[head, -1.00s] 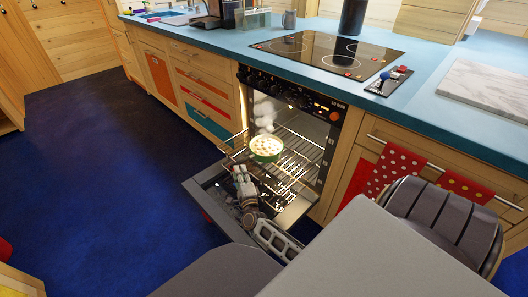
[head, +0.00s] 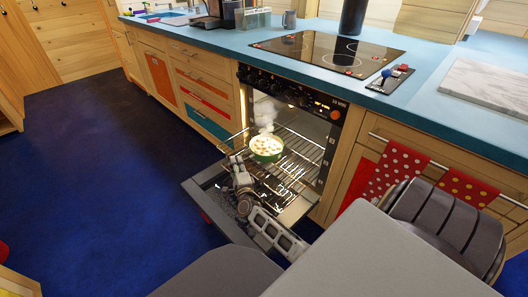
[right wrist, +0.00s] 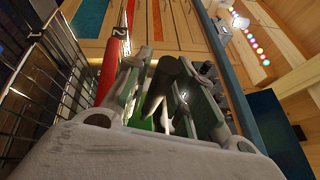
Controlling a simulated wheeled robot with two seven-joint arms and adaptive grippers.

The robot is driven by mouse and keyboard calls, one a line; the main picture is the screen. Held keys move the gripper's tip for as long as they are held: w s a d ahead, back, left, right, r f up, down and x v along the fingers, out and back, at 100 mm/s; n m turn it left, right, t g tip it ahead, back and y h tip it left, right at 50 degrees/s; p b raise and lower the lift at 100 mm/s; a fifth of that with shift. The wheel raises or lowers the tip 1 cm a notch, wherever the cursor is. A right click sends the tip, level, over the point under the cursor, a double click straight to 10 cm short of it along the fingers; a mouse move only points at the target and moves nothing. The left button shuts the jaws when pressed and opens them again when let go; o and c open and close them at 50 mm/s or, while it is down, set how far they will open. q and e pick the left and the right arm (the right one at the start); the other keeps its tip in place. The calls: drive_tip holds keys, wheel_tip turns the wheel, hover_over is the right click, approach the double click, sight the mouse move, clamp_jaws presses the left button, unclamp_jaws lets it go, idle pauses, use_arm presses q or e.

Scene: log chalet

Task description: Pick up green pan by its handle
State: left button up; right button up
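The green pan (head: 266,146), filled with pale, steaming food, sits on the wire rack inside the open oven in the head view. My right gripper (head: 240,172) is over the open oven door, just in front and to the left of the pan. The pan's handle is hidden in the head view. In the right wrist view my gripper (right wrist: 162,78) has its fingers spread apart. A dark, handle-like piece (right wrist: 166,72) shows between them, with a bit of green below it. I cannot tell whether it touches either finger. My left gripper is not in view.
The oven door (head: 203,186) hangs open below the pulled-out rack (head: 292,160). The blue counter (head: 225,40) with the cooktop (head: 330,52) is above. Dotted red towels (head: 398,172) hang to the right. Blue floor lies clear on the left.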

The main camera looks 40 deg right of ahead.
clamp_jaws()
drive_tip(key=shift+r, duration=0.2)
idle(0.3)
drive_tip(key=shift+r, duration=0.1)
